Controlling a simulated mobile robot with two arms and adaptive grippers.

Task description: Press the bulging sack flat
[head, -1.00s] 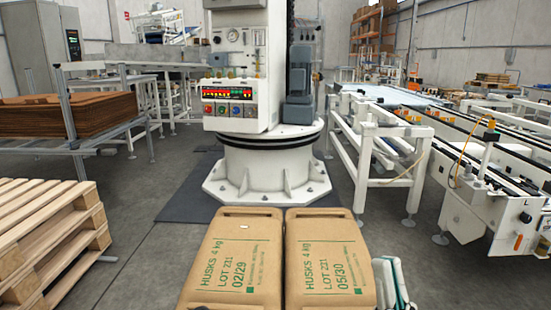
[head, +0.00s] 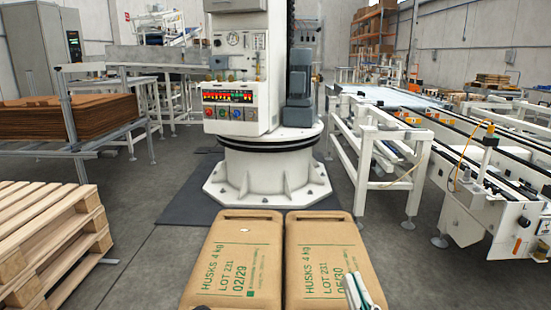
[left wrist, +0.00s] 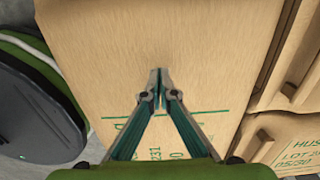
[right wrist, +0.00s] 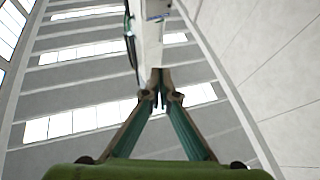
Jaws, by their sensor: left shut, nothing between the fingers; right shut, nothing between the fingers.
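Two tan paper sacks with green print lie side by side at the bottom of the head view. The left sack (head: 238,255) reads 02/29 and the right sack (head: 318,250) reads 05/30. Neither shows a clear bulge from above. My right gripper (head: 352,278) is shut and empty in front of the right sack's print; contact cannot be told. In the right wrist view, its closed fingers (right wrist: 161,97) point towards the column and roof. My left gripper (left wrist: 158,85) is shut and empty, with a sack's face (left wrist: 190,40) filling the view behind its tips.
The white palletizer column (head: 240,70) stands on a round base (head: 268,170) behind the sacks. A stack of wooden pallets (head: 50,240) is at the left. A roller conveyor (head: 470,160) runs along the right. Grey floor is clear between the pallets and sacks.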

